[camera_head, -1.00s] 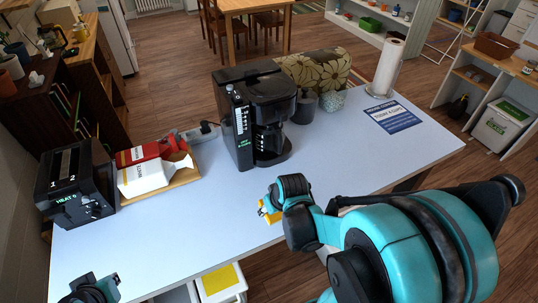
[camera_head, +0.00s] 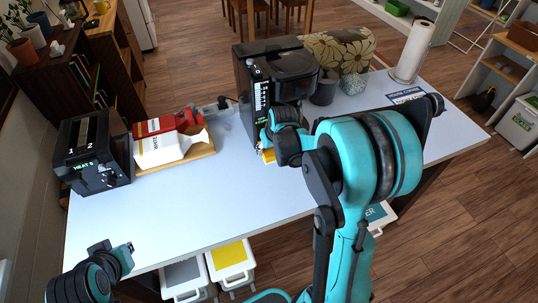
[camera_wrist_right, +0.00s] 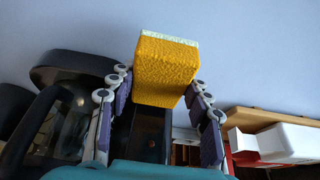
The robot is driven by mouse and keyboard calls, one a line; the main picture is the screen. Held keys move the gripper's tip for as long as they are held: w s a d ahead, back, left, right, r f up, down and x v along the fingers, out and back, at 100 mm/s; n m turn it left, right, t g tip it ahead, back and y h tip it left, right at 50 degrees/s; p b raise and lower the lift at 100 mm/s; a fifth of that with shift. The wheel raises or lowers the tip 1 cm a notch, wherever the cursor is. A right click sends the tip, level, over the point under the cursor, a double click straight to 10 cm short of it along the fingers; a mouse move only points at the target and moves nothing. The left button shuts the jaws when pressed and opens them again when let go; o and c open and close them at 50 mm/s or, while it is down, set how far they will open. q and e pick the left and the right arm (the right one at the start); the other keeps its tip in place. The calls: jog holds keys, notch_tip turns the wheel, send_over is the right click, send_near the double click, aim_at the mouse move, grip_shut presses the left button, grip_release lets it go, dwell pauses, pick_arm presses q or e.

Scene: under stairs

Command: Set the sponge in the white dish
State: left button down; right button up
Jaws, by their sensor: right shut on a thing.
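The sponge (camera_wrist_right: 167,68) is a yellow block with a pale face, gripped between the fingers of my right gripper (camera_wrist_right: 163,100) in the right wrist view. In the head view, a yellow bit of the sponge (camera_head: 268,156) shows under my right gripper (camera_head: 265,143), close in front of the black coffee maker (camera_head: 262,85). The white dish cannot be made out in either view; my right arm covers part of the table. My left gripper (camera_head: 122,258) is at the lower left, by the table's front edge; its fingers are not clear.
A toaster (camera_head: 97,160) and a board with cartons (camera_head: 172,142) stand on the left of the pale table (camera_head: 170,220). A patterned cushion-like item (camera_head: 340,48), a small pot (camera_head: 353,84) and a paper roll (camera_head: 412,50) stand at the back right. The front left tabletop is clear.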

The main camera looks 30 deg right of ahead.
aim_at(269, 154)
jog(key=x, duration=0.1)
jog(key=b+x, duration=0.1)
jog(key=x, duration=0.1)
jog(key=shift+s+f, duration=0.3)
jog(key=shift+f, duration=0.15)
jog(key=shift+s, duration=0.1)
jog(key=shift+f+b, duration=0.1)
jog(key=shift+b, duration=0.25)
jog(key=o, duration=1.1)
